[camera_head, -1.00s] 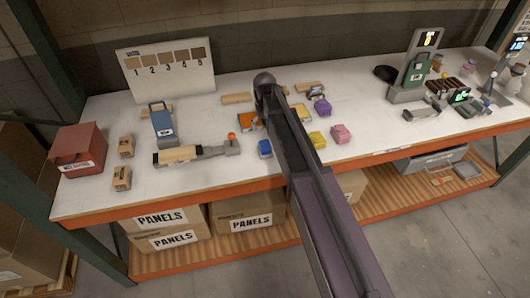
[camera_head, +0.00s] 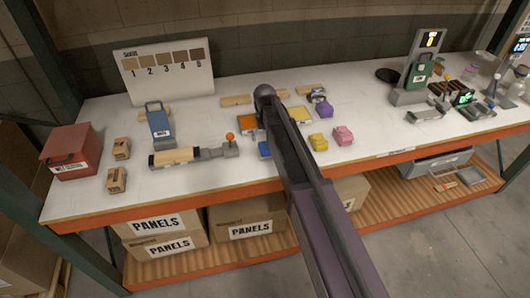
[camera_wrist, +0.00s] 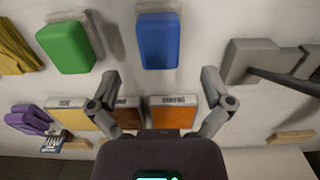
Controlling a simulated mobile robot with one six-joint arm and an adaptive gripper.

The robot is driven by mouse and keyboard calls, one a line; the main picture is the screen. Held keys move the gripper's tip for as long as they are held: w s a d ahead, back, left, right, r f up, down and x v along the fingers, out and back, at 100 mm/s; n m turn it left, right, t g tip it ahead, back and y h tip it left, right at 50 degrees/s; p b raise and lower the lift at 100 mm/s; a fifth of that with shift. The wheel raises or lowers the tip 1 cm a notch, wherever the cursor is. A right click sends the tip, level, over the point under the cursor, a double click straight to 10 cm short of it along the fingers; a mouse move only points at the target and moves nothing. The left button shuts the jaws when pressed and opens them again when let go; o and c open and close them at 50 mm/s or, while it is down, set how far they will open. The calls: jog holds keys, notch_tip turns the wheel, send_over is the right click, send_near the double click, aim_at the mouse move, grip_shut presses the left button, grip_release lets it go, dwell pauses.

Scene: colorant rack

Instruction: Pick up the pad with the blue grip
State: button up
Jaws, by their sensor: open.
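The pad with the blue grip (camera_wrist: 158,40) lies on the white bench top, near the top middle of the wrist view. In the head view a small part of the blue pad (camera_head: 264,149) shows left of my arm, which hides the rest. My gripper (camera_wrist: 160,85) is open and empty, its two fingers spread wide. In the wrist picture the blue pad lies above the gap between the fingertips, apart from both. The gripper is hidden behind my arm in the head view.
A green-gripped pad (camera_wrist: 65,47) lies left of the blue one. Orange (camera_wrist: 172,112) and yellow-orange (camera_wrist: 70,115) labelled blocks lie near the fingers. A grey tool (camera_wrist: 265,60) with a dark rod is at right. Yellow (camera_head: 318,141) and pink (camera_head: 343,135) pads lie right of my arm.

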aim_at(265, 146)
jog(key=shift+f+b, duration=2.6)
jog(key=shift+b, duration=0.05)
jog(key=c, duration=1.2)
